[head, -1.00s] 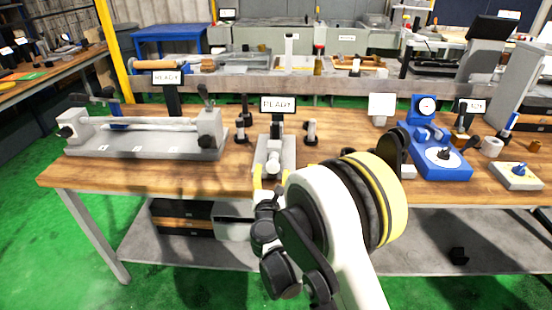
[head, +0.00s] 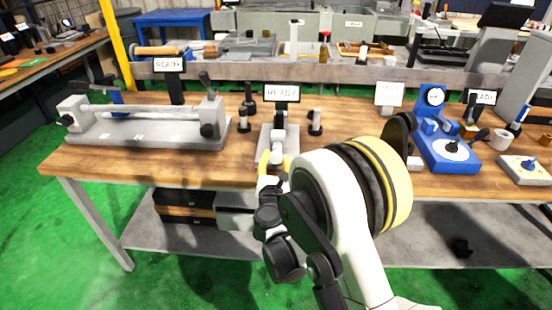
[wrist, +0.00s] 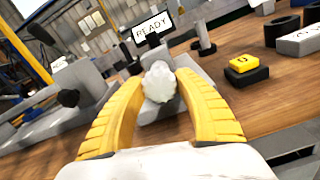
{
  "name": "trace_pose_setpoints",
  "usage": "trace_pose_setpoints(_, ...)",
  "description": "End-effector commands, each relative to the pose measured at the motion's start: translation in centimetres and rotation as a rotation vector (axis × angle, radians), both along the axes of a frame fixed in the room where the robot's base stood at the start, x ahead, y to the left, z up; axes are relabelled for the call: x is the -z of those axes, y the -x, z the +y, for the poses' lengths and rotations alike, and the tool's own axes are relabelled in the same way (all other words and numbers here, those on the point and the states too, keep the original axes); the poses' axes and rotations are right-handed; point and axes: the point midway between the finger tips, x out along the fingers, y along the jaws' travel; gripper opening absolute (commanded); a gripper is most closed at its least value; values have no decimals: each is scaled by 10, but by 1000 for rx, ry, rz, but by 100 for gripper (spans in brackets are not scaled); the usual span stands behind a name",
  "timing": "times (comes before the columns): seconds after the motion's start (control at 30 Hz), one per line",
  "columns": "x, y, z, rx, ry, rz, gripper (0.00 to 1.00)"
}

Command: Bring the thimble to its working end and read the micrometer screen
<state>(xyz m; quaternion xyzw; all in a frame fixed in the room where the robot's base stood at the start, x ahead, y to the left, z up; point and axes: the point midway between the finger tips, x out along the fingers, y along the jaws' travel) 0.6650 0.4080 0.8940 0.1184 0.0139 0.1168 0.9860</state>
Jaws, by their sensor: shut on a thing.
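The micrometer stand is a grey block (head: 265,139) in the middle of the bench in the head view. Its small screen (head: 281,93) reads READY; it also reads READY in the wrist view (wrist: 153,26). My gripper (head: 275,162) is at the front end of this stand. In the wrist view my gripper's yellow fingers (wrist: 160,88) are shut on a pale, rounded knob, the thimble (wrist: 159,80), one finger on each side. The fingers hide the thimble's sides, and no scale marks can be made out.
A long grey fixture with a bar (head: 150,130) stands at the left. Small dark-and-white posts (head: 316,122) flank the stand.

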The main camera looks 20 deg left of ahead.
Motion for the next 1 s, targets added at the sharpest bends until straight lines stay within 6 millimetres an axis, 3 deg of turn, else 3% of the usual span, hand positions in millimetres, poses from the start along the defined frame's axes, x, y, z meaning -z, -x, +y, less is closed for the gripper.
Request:
trace_pose_setpoints(0.27, 0, 0, 1, 0, -167, 40, 7)
trace_pose_setpoints(1.0, -1, 0, 2, -1, -848, 204, 6)
